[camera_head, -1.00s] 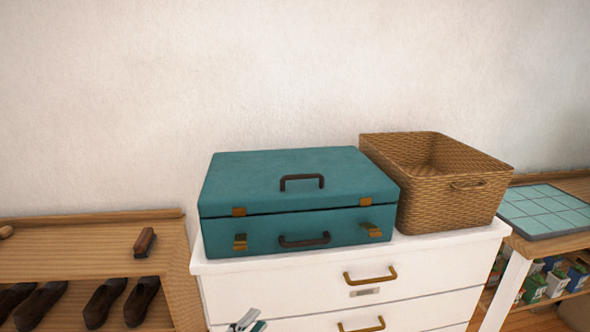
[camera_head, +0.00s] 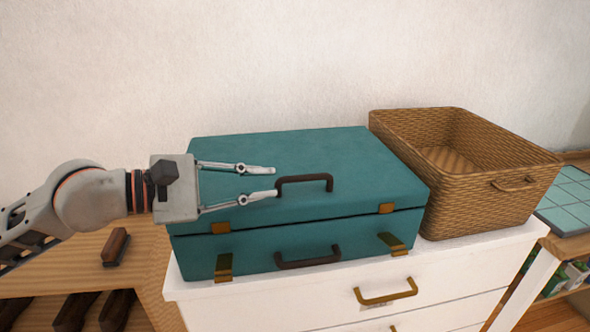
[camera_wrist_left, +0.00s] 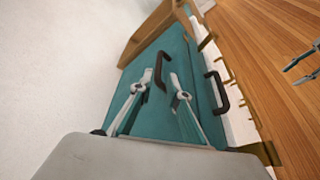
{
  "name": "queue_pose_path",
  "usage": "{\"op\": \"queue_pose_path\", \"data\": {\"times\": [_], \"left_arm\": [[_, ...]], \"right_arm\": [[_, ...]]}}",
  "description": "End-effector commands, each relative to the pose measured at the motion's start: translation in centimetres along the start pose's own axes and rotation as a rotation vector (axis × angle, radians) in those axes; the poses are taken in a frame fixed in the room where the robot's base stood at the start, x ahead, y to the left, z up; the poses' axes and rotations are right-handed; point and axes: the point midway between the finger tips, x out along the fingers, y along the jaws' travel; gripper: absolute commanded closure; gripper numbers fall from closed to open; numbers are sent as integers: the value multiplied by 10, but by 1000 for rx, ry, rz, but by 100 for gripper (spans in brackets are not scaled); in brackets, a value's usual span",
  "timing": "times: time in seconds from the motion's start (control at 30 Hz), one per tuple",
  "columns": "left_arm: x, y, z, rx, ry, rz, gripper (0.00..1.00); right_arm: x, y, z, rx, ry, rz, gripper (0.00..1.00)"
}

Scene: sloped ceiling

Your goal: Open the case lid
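The teal case (camera_head: 290,230) stands shut on the white chest of drawers (camera_head: 270,305), with a dark seam under its lid (camera_head: 350,165). A dark handle (camera_head: 304,180) is on the lid top and another (camera_head: 308,258) on the front. Brass latch parts (camera_head: 224,266) sit at both front corners. My left gripper (camera_head: 276,181) is open and empty above the lid, its fingertips at the left end of the top handle. In the left wrist view, that handle (camera_wrist_left: 162,70) lies between the fingertips; contact is unclear. Small, parted metal fingers, apparently my right gripper (camera_wrist_left: 291,75), show at that view's right edge.
A wicker basket (camera_head: 455,205) stands close to the right of the case. A wooden shelf with shoes (camera_head: 115,305) and a brush (camera_head: 116,246) is on the left. The wall is behind. A tiled board (camera_head: 572,205) lies on the right.

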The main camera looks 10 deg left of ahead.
Motion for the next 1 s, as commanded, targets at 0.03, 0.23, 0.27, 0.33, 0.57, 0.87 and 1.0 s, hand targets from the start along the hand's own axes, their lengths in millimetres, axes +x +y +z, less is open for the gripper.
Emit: {"op": "queue_pose_path", "data": {"times": [0.03,0.23,0.27,0.33,0.57,0.87,1.0], "left_arm": [[0,2,0,16,6,2,84],[18,4,1,17,5,4,84],[23,4,1,17,5,4,84],[33,4,1,17,4,5,84],[64,4,0,15,5,4,84],[77,2,-1,15,7,3,84],[77,2,-1,15,7,3,84]], "right_arm": [[0,0,0,0,-1,0,55],[-3,0,-2,2,-2,-1,55],[-4,0,-2,3,-3,-1,55],[-5,-1,-2,4,-4,-2,55],[-7,0,-5,3,-5,-3,55],[-8,0,-9,3,1,-2,55],[-8,1,-12,3,6,-1,55]]}}
